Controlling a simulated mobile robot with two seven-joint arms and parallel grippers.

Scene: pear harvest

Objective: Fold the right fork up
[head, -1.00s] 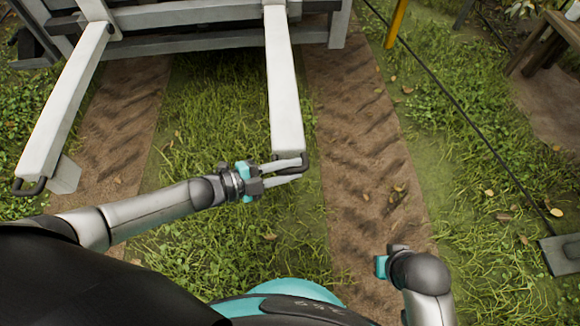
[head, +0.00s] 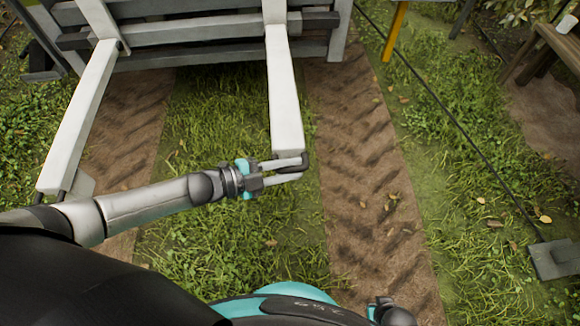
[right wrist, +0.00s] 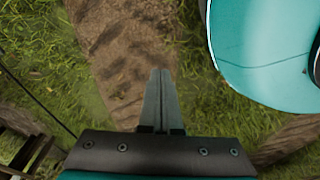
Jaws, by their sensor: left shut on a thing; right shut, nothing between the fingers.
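My left gripper (head: 292,170) is shut on that handle. The left fork (head: 80,120) is a matching white beam at the left, and my left arm partly covers its near end. My right gripper (right wrist: 160,75) shows in the right wrist view, shut and empty above the ground, apart from both forks. In the head view only a bit of my right arm shows at the bottom edge.
Two brown wheel tracks run through the grass, one of them right of the right fork (head: 365,190). A yellow post (head: 396,30) and a wooden stand (head: 550,45) are at the upper right. A thin dark cable (head: 450,130) leads to a grey plate (head: 555,258).

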